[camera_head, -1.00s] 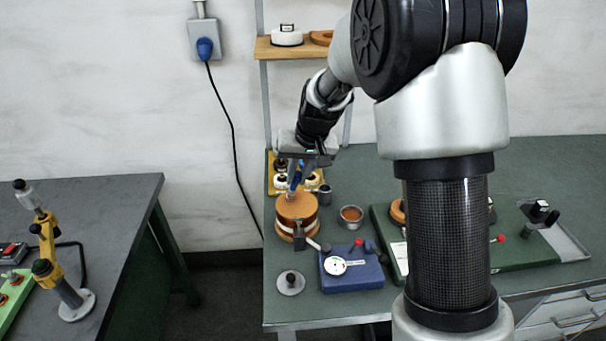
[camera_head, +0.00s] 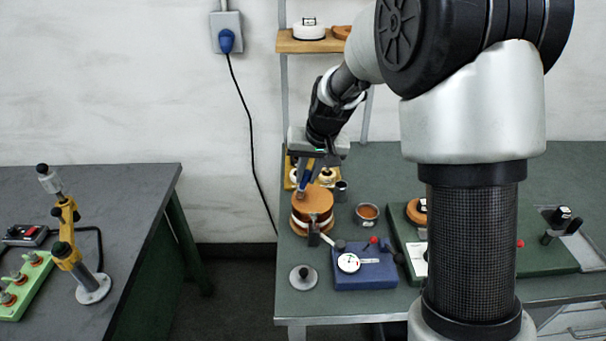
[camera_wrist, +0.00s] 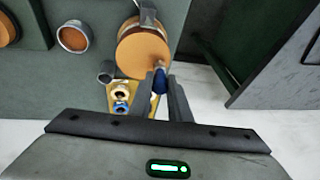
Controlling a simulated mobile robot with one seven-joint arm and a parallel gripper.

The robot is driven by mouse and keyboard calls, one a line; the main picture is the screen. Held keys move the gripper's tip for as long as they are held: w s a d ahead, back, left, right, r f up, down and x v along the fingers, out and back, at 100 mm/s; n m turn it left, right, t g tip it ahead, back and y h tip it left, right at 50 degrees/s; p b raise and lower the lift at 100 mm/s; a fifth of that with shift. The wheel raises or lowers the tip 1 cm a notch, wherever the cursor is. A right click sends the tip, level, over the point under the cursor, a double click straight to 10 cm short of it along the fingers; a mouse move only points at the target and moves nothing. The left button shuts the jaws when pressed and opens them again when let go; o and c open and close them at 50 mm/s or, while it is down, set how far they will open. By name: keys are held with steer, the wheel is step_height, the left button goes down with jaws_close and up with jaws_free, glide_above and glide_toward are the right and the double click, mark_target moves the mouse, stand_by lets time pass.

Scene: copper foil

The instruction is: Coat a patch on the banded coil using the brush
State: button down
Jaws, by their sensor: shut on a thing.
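The banded coil (camera_head: 318,201) is a copper-orange drum with a pale band around its side, standing near the left edge of the green bench. In the wrist view its round orange face (camera_wrist: 140,52) shows. My gripper (camera_head: 309,166) is above the coil, shut on the blue-handled brush (camera_head: 303,182), which points down. In the wrist view the brush (camera_wrist: 160,79) sits between the two fingers (camera_wrist: 161,88). Its tip is at the near edge of the coil's top face; I cannot tell whether it touches. The bristles are mostly hidden.
A metal cup with brown contents (camera_head: 367,213) stands right of the coil. A blue gauge box (camera_head: 378,275) and a round grey disc (camera_head: 303,277) are in front. A yellow tray of spools (camera_wrist: 122,97) lies behind. A second bench (camera_head: 125,190) is left, across a gap.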

steer(key=s+d+b, duration=0.2)
steer(key=d+b, duration=0.2)
steer(key=d, duration=0.4)
steer(key=shift+s+d, duration=0.3)
steer(key=shift+s, duration=0.05)
stand_by(4.2)
steer(key=shift+r, duration=0.1)
steer(key=shift+r+p, duration=1.85)
steer(key=shift+r, duration=1.05)
